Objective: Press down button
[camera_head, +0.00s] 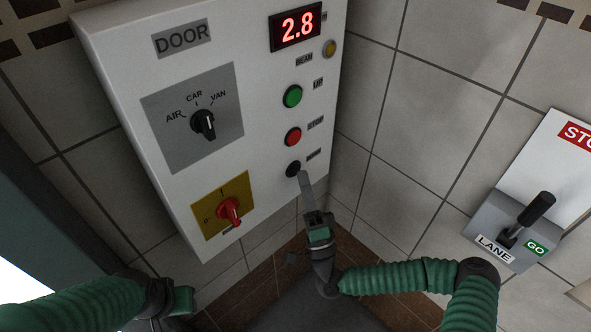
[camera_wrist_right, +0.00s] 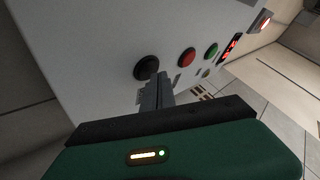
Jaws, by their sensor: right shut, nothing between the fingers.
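The black down button (camera_head: 293,169) is the lowest of the three push buttons on the white control box (camera_head: 265,115), below the red stop button (camera_head: 293,137) and the green up button (camera_head: 292,96). My right gripper (camera_head: 304,176) is shut and empty, with its fingertips right at the black button's lower right edge. In the right wrist view the fingertips (camera_wrist_right: 154,82) overlap the lower part of the black button (camera_wrist_right: 146,67); I cannot tell whether they touch it. The part of my left arm in the head view is at the lower left; its fingers do not show.
The box also carries a red display reading 2.8 (camera_head: 297,26), a DOOR selector knob (camera_head: 203,124) and a red rotary switch on a yellow plate (camera_head: 229,211). A LANE lever (camera_head: 536,209) is on the right wall. Tiled walls meet right of the box.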

